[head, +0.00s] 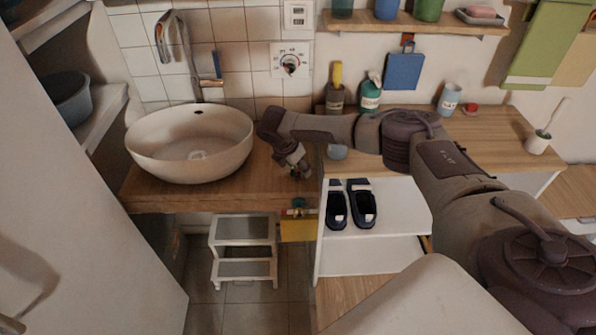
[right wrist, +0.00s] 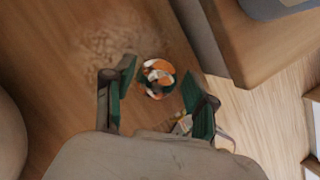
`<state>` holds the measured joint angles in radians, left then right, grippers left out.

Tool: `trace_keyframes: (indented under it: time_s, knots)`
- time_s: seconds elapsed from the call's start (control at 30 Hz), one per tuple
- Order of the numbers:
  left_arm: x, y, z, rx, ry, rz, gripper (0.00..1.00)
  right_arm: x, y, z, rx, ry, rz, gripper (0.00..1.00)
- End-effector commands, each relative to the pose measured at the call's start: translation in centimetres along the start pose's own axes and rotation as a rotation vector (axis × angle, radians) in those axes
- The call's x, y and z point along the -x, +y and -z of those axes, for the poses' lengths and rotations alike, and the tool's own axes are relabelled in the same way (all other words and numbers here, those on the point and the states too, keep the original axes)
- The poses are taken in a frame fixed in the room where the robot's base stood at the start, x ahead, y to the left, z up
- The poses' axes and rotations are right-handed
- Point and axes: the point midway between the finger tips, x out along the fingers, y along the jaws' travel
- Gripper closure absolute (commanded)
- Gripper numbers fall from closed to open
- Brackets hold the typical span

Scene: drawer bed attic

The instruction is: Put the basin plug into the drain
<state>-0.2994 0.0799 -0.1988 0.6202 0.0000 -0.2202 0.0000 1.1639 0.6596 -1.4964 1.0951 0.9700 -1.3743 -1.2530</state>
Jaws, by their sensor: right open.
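The white oval basin (head: 135,150) stands on the left part of the wooden counter, with its drain (head: 197,155) at the bottom. My right gripper (head: 297,172) points down over the counter to the right of the basin. In the right wrist view my right gripper (right wrist: 160,88) is open, its green-faced fingers apart. A small round orange, white and green thing (right wrist: 158,76) lies on the wood between and just beyond the fingertips; I cannot tell for sure whether it is the basin plug. A small pale thing (right wrist: 182,125) shows near the right finger, partly hidden. My left gripper is not in view.
A tap (head: 209,82) rises behind the basin. A raised wooden counter (head: 500,140) with bottles and cups stands right of my gripper. Shoes (head: 350,204) sit on a shelf below it. A step stool (head: 243,232) stands under the basin counter (head: 160,200).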

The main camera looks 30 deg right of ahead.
Motion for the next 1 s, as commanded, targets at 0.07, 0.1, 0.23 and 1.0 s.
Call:
trace_keyframes:
  time_s: [0.07, 0.1, 0.23, 1.0]
  knots:
    - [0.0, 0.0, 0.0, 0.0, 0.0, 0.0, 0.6, 0.0, 0.0, 0.0, 0.0, 0.0, 0.0, 0.44]
    - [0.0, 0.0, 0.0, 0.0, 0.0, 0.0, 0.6, 0.0, 0.0, 0.0, 0.0, 0.0, 0.0, 0.44]
    - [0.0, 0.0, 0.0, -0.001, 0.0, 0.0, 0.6, 0.0, 0.0, 0.0, 0.0, 0.0, 0.0, 0.65]
    - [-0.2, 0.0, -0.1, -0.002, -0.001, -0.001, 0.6, 2.1, 0.1, -0.8, 0.0, 0.001, -0.002, 1.0]
